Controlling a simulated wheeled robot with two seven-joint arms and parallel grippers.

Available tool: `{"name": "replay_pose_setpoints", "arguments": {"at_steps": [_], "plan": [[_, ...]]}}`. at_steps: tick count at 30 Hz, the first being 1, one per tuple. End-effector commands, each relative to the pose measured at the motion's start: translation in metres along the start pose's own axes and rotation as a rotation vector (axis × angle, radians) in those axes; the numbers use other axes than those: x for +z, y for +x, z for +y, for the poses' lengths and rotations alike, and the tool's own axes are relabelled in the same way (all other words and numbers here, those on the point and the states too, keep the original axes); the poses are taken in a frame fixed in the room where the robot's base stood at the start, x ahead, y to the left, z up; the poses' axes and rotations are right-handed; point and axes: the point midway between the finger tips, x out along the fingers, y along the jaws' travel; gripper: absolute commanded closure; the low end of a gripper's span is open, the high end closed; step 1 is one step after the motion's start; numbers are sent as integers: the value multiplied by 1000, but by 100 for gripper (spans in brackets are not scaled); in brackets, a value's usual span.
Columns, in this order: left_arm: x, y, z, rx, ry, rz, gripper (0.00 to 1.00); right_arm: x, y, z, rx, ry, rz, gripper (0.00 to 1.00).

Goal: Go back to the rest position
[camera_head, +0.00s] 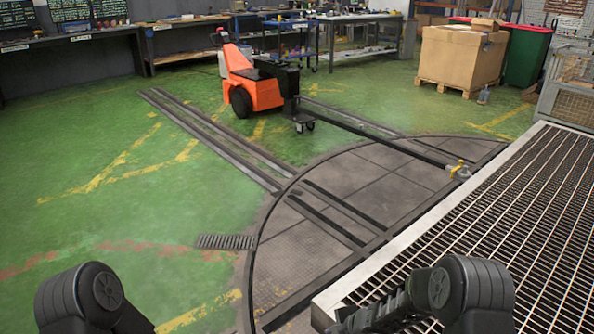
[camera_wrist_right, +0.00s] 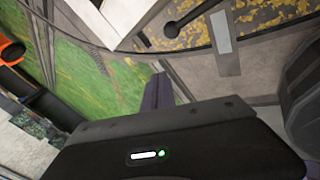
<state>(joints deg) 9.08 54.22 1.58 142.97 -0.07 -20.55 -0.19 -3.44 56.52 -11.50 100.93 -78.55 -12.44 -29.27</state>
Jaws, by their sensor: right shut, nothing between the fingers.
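In the head view my two dark arm links stand at the bottom left and bottom right; my left gripper is out of view. In the right wrist view my right gripper (camera_wrist_right: 158,90) shows beyond its black housing, its dark fingers together with nothing between them. The round rail turntable (camera_head: 385,170) lies flush in the green floor ahead. A small yellow handle (camera_head: 458,167) sits at its right side, by the grating's far corner, apart from my arms.
A metal grating platform (camera_head: 530,200) fills the right side, under my right arm. An orange tug vehicle (camera_head: 250,85) stands at the back beside the rails (camera_head: 215,140). A cardboard box (camera_head: 462,55) on a pallet and a green bin (camera_head: 527,55) stand back right. Green floor at left is clear.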

Motion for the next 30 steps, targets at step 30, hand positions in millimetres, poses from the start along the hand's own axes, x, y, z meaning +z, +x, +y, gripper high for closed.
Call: {"name": "replay_pose_setpoints", "arguments": {"at_steps": [30], "plan": [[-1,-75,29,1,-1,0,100,-140,-156,-250,-331,2027,-312,100]]}}
